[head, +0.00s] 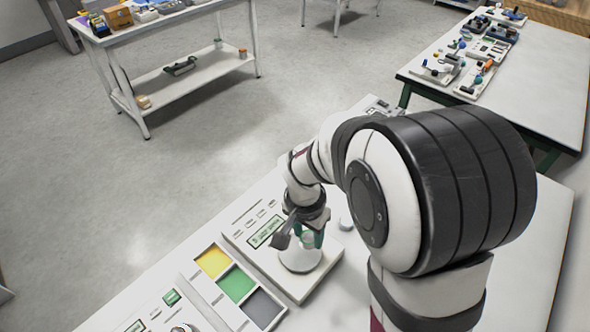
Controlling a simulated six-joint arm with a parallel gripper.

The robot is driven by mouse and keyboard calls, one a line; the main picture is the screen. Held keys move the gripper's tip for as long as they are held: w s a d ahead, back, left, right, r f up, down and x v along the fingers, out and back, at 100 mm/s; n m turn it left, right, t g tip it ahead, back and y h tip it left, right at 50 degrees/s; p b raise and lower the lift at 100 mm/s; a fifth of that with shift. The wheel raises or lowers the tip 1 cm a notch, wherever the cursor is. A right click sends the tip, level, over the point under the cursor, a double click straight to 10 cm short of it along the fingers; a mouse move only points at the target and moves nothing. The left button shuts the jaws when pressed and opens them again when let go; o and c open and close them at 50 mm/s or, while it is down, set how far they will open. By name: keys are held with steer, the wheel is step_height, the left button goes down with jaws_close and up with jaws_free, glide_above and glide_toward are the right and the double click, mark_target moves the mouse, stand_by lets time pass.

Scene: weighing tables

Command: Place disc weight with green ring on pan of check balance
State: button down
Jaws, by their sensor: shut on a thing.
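My gripper (305,238) points down over the round pale pan (300,261) of a white balance (318,281) with a green display. It is shut on a small pale thing with a greenish tint, taken as the disc weight (307,237). The fingers hide most of it, and its ring does not show clearly. The held thing appears low over the pan; I cannot tell whether it touches.
Left of the balance is a tray (207,285) with yellow, green and grey compartments. A second device (152,312) stands at the lower left. A small pale round thing (346,224) lies right of my gripper. Other tables (510,88) stand beyond.

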mark_target(300, 251)
steer(key=f, duration=0.1)
steer(key=a+f, duration=0.1)
steer(key=f, duration=0.3)
steer(key=shift+w+a, duration=0.3)
steer(key=shift+w, duration=0.05)
steer(key=shift+f, duration=0.1)
steer(key=shift+c, duration=1.8)
jaws_free()
step_height(300, 251, up, 12)
steer(key=s, duration=0.1)
steer(key=s+d+r+n+y, duration=0.1)
steer(key=s, duration=0.9)
steer(key=s+d+r+n+g+y, duration=0.1)
steer(key=s+d+r, duration=0.1)
steer(key=s, duration=0.8)
steer(key=shift+s+r+y, duration=0.3)
steer(key=shift+s, duration=0.05)
